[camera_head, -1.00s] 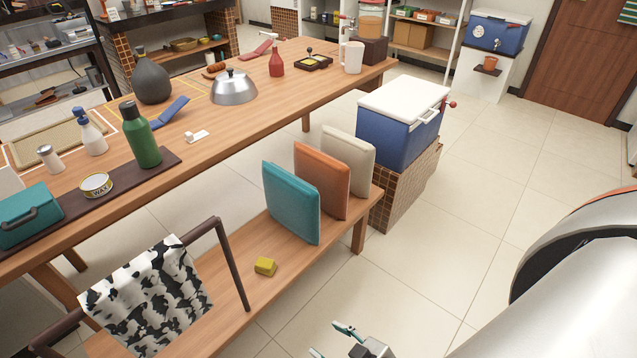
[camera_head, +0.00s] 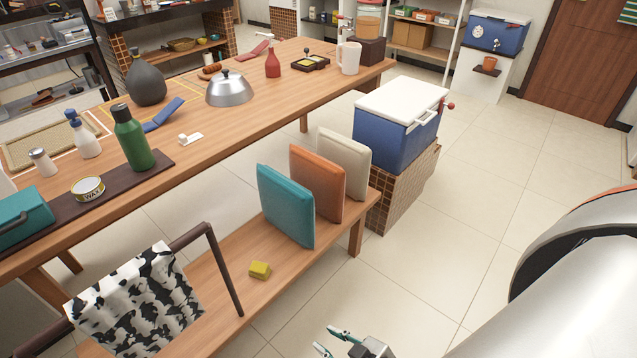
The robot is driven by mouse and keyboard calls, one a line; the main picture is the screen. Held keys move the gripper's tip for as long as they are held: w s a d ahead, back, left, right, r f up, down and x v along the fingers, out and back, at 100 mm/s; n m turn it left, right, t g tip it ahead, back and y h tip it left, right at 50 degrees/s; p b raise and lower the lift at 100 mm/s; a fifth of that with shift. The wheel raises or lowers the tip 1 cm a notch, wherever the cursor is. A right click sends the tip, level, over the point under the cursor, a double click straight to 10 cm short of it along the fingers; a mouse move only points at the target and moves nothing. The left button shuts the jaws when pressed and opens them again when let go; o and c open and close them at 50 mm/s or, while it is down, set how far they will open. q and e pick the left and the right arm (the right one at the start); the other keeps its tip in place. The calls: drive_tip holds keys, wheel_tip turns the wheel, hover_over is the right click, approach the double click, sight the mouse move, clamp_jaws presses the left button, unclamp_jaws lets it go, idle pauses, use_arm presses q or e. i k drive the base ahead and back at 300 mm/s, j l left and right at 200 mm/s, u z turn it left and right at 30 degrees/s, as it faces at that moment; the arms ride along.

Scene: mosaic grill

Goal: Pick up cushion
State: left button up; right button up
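Three cushions stand upright in a row on the low wooden bench: a teal one (camera_head: 286,207) nearest, an orange one (camera_head: 317,183) in the middle, and a cream one (camera_head: 344,162) at the back. They partly overlap one another in the view. My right gripper (camera_head: 331,343) is at the bottom edge, in front of the bench and apart from the cushions. Its two teal-tipped fingers are spread with nothing between them. Part of it is cut off by the frame. My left gripper is not in view.
The bench (camera_head: 222,298) also holds a yellow block (camera_head: 259,270) and a rack with a cow-patterned cloth (camera_head: 135,303). A blue cooler (camera_head: 396,125) on a tiled block stands just beyond the cream cushion. The long table (camera_head: 215,130) runs behind. Floor to the right is clear.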

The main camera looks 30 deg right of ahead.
sight(322, 177)
drive_tip(key=i+l, duration=0.15)
drive_tip(key=l, duration=0.5)
drive_tip(key=i+l, duration=0.1)
drive_tip(key=l, duration=0.5)
drive_tip(key=i+l+u, duration=0.1)
drive_tip(key=l, duration=0.55)
drive_tip(key=i+l, duration=0.15)
drive_tip(key=l, duration=0.45)
drive_tip(key=i+l, duration=0.1)
drive_tip(key=l, duration=0.55)
drive_tip(key=i+l+u, duration=0.1)
drive_tip(key=l, duration=0.55)
